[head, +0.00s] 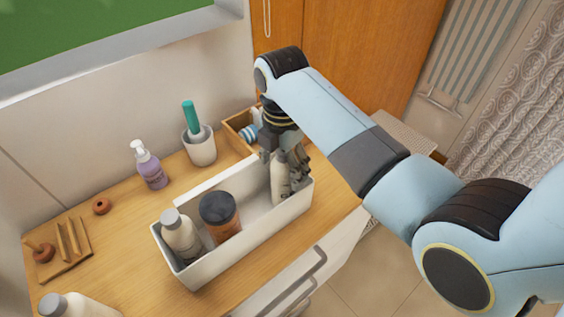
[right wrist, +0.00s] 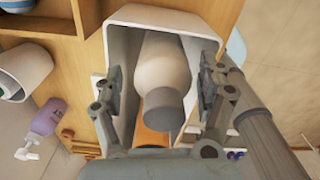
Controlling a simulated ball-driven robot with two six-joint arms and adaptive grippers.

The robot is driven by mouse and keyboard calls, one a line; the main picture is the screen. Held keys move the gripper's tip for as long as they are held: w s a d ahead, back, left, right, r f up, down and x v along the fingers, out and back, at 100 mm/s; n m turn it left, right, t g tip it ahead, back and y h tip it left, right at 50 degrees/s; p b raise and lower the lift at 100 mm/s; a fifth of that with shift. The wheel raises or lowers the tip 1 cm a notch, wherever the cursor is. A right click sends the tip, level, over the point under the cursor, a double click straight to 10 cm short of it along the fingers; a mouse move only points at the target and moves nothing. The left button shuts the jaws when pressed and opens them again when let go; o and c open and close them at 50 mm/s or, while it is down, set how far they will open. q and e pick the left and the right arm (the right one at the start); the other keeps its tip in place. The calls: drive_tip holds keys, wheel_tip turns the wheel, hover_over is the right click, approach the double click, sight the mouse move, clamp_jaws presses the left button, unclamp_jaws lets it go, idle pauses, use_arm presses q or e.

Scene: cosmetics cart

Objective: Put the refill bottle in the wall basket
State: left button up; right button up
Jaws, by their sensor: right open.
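The white wall basket (head: 247,238) is a long open box on the wooden top. A pale refill bottle (head: 279,182) with a grey cap stands upright inside its right end. In the right wrist view the bottle (right wrist: 163,70) lies between my gripper's two fingers, with the basket's walls (right wrist: 120,25) around it. My right gripper (head: 286,163) is open and reaches down into that end from above, its fingers on either side of the bottle. The fingers partly hide the bottle in the head view. My left gripper is not in view.
Inside the basket are another grey-capped bottle (head: 181,237) and a brown jar (head: 220,216) with a dark lid. A purple pump bottle (head: 149,167), a white cup (head: 200,147) and a wooden box (head: 238,124) stand behind.

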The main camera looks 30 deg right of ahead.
wheel_tip(320, 180, up, 12)
drive_tip(key=shift+r, duration=0.15)
idle(0.3)
idle(0.4)
